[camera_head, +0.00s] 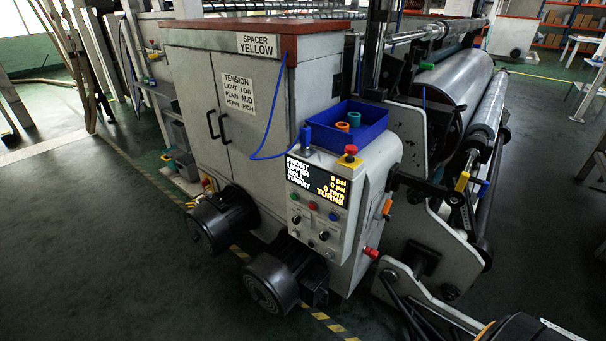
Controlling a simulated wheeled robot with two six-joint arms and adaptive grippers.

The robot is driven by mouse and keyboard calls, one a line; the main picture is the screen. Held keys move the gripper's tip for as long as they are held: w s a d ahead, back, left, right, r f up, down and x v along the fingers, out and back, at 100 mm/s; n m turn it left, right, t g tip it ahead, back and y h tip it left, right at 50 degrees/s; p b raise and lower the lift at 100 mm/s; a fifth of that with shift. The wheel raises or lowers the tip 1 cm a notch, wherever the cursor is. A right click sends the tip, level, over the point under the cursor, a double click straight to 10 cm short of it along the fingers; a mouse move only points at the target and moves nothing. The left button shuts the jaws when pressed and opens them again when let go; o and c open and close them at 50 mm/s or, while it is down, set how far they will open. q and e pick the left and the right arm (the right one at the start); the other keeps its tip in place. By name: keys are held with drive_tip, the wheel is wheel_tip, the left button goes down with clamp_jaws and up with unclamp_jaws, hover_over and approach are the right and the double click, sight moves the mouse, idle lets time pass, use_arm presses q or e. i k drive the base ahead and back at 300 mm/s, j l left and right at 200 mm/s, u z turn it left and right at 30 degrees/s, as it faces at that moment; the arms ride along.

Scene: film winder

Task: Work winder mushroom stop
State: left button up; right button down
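The winder's mushroom stop (350,150) is a red round head on a yellow base. It sits on the top edge of the pale control box (345,230), at the right end, in front of a blue tray. Whether the head is pressed in or raised is too small to tell. Small coloured buttons and black knobs (308,217) sit under the display. Neither of my grippers shows in the head view.
A blue tray (345,128) holding orange and teal rings stands behind the stop. A blue cable (290,100) hangs by the grey cabinet (215,110). Black motors (285,278) jut out low in front. Rollers (455,85) stand at right. Floor at left is clear.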

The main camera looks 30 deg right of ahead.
sight(350, 150)
drive_tip(key=z, duration=1.25)
